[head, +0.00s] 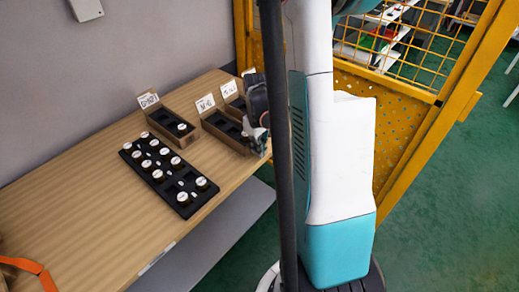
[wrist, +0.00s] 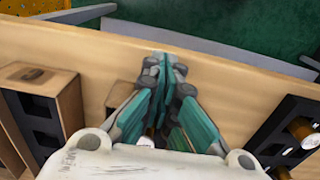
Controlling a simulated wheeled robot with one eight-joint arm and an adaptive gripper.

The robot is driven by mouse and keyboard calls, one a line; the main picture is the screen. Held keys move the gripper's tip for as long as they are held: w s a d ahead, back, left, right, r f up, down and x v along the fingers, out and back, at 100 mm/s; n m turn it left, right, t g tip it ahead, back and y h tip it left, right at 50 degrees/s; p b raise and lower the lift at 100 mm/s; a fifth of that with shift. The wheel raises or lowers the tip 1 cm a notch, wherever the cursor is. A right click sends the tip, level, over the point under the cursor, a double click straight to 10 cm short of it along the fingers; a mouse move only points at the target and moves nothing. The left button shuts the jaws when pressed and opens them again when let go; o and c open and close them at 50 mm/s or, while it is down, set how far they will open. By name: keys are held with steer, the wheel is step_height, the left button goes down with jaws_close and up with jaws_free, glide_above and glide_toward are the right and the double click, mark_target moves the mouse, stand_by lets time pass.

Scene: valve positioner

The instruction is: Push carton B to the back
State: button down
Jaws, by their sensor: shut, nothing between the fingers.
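Three brown cartons stand at the far end of the table: a left one (head: 168,121) with a white-capped bottle, a middle one (head: 224,128) and a right one (head: 238,103). Each has a white label card, too small to read, so I cannot tell which is carton B. My gripper (head: 262,142) is by the near right end of the middle carton, partly covering it; contact cannot be told. In the wrist view my gripper (wrist: 161,72) is shut and empty. A carton (wrist: 38,100) shows to its left, and part of another brown edge (wrist: 120,96) shows beside the fingers.
A black tray (head: 162,174) with several white-capped bottles lies left of the cartons; its edge shows at right in the wrist view (wrist: 268,132). A grey wall borders the table's back. A yellow mesh fence (head: 400,110) stands at right.

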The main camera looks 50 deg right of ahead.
mark_target(219, 123)
steer(key=w, duration=0.6)
steer(key=w+a, duration=0.1)
steer(key=w, duration=1.2)
steer(key=shift+w+a, duration=0.15)
steer(key=shift+w, duration=0.2)
